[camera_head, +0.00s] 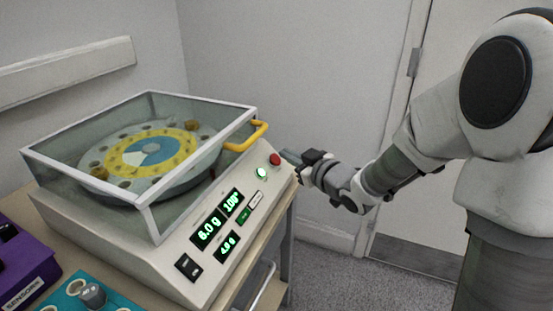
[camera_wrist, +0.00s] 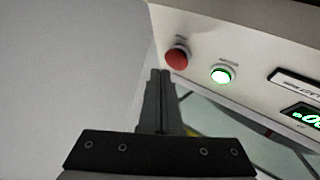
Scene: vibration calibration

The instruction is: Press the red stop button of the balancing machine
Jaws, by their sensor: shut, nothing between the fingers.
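The balancing machine (camera_head: 175,220) stands on a table at the left in the head view, its clear lid down over a disc with a yellow ring. The red stop button (camera_head: 275,159) is at the right end of its sloped front panel, beside a green-lit button (camera_head: 262,173). My gripper (camera_head: 287,155) is shut and empty, its tips close to the red button. In the wrist view the red button (camera_wrist: 177,58) is just beyond my shut fingertips (camera_wrist: 160,73), slightly right. I cannot tell whether they touch. The green-lit button (camera_wrist: 222,75) is further right.
The panel has lit green displays (camera_head: 208,229) and a black switch (camera_head: 188,267). A yellow lid handle (camera_head: 247,136) juts out near the red button. A purple sensor box (camera_head: 25,262) and a teal tray (camera_head: 62,293) sit at the lower left. A door is behind my arm.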

